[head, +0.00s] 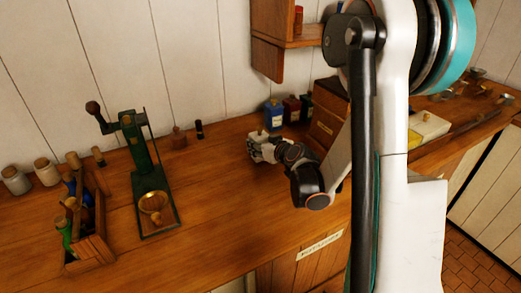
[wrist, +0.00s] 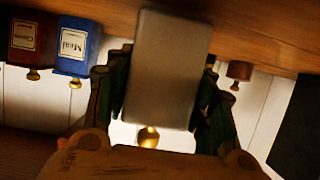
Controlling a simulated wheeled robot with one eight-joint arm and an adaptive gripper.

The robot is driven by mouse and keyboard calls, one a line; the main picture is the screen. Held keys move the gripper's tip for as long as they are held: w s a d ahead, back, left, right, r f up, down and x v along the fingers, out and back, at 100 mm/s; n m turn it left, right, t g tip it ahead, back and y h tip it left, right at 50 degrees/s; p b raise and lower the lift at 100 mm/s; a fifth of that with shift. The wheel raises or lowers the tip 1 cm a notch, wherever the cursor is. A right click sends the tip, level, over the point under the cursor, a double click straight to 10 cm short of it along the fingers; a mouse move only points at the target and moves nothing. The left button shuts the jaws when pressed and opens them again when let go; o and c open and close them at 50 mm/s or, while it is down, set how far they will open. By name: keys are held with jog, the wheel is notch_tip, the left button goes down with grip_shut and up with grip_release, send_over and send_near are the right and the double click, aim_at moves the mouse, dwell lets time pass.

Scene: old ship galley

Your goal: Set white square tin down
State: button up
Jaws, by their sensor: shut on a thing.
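The white square tin (wrist: 170,65) fills the middle of the wrist view, with a brass cap (wrist: 149,137) at its lower end there. My gripper (wrist: 164,95) is shut on it, with dark green fingers on both sides. The wrist view is upside down, so the tin is upright with its cap up. In the head view my gripper (head: 266,148) is low over the wooden counter, in front of the blue tin. The white tin (head: 257,143) is partly hidden there. I cannot tell whether its base touches the counter.
A blue tin (head: 274,115) and a dark red tin (head: 291,108) stand behind, beside a wooden drawer box (head: 327,118). A green press (head: 137,165) and a wooden caddy (head: 92,245) stand left.

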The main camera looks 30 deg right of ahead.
jog(key=shift+f, duration=0.4)
jog(key=shift+f, duration=0.2)
jog(key=o, duration=1.2)
jog(key=shift+r, duration=0.1)
